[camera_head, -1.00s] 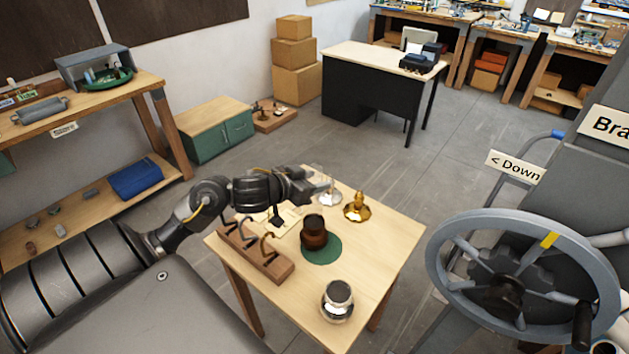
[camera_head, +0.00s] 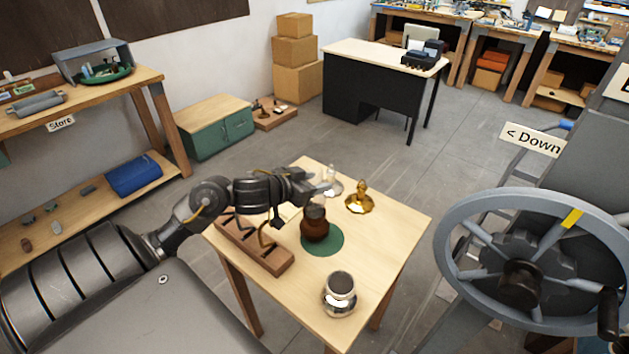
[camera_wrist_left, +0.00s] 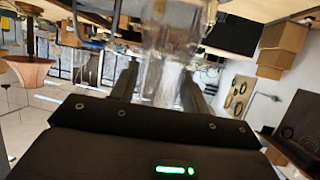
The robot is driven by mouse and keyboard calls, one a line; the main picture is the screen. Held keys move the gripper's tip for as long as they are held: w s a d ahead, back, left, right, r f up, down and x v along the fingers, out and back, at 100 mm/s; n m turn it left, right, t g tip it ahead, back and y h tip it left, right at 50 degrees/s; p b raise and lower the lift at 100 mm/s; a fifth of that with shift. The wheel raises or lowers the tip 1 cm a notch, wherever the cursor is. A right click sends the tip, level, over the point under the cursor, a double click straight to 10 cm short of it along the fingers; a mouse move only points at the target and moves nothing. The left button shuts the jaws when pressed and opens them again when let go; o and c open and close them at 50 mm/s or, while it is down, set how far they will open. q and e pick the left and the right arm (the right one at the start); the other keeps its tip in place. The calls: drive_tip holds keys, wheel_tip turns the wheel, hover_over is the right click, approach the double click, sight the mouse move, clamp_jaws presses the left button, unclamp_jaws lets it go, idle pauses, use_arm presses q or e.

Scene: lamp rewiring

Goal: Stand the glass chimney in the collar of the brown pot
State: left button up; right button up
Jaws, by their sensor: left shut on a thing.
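The brown pot (camera_head: 315,230) stands upright on a round green mat (camera_head: 334,247) on the small wooden table. Its dark collar (camera_head: 315,211) faces up and looks empty. My right gripper is not in view.
A silver pot (camera_head: 340,305) is at the front corner. A wooden rack with hooks (camera_head: 262,254) lies along the left edge. A large handwheel (camera_head: 520,282) is at right.

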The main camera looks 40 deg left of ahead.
use_arm(q)
drive_tip(key=shift+f, duration=0.25)
idle(0.6)
drive_tip(key=o, duration=1.1)
drive_tip(key=shift+p+v, duration=0.95)
drive_tip(key=shift+v, duration=4.5)
drive_tip(key=shift+f, duration=0.1)
